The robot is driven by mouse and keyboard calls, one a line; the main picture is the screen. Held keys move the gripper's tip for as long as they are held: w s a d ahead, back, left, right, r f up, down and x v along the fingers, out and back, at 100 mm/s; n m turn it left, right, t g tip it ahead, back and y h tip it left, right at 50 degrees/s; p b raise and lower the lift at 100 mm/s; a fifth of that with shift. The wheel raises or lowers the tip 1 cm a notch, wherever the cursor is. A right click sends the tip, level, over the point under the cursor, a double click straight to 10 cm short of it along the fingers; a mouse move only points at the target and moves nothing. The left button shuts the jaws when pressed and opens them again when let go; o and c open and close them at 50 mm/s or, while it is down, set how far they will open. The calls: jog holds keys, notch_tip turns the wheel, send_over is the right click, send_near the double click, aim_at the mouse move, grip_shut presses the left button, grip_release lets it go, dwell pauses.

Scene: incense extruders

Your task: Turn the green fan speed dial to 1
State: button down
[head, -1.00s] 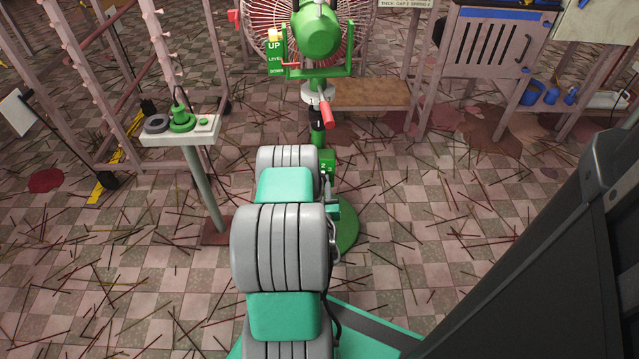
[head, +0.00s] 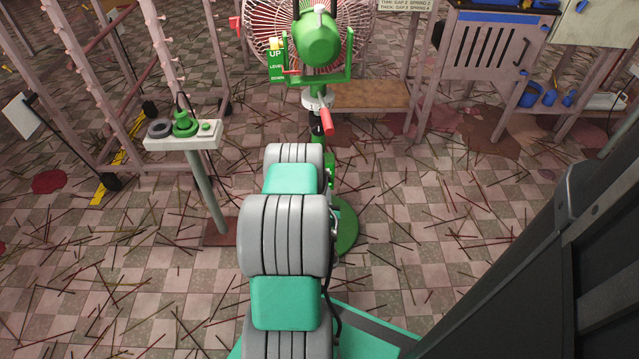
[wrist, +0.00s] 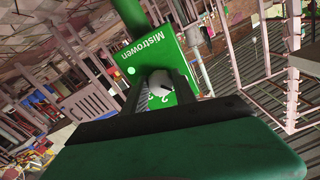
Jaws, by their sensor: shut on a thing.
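The green fan (head: 318,40) stands on a post at the top middle of the head view. Its green control box (head: 331,165) is low on the post, mostly hidden behind my arm. In the wrist view the box face (wrist: 166,45) bears the word "Mistrowen" and appears tilted. The pale speed dial (wrist: 160,90) is on this face, with a white number 2 close by; its pointer setting cannot be read. My gripper (wrist: 161,80) is at the box, its two dark fingers on either side of the dial and shut on it. The head view hides my fingertips behind the arm.
A small white stand (head: 183,136) with green and grey parts is left of my arm. Pink racks (head: 95,90) stand at the left. A pink cabinet (head: 490,45) is at the upper right.

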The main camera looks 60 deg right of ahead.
jog(key=shift+w+a+m+p, duration=0.15)
jog(key=shift+m+p, duration=0.5)
jog(key=shift+m, duration=1.15)
jog(key=c, duration=1.3)
grip_release()
jog(key=o, duration=0.3)
jog(key=p+v, duration=0.1)
jog(key=v, duration=0.6)
jog(key=shift+s+a+p, duration=0.25)
jog(key=shift+a+p, duration=0.1)
jog(key=shift+p, duration=0.05)
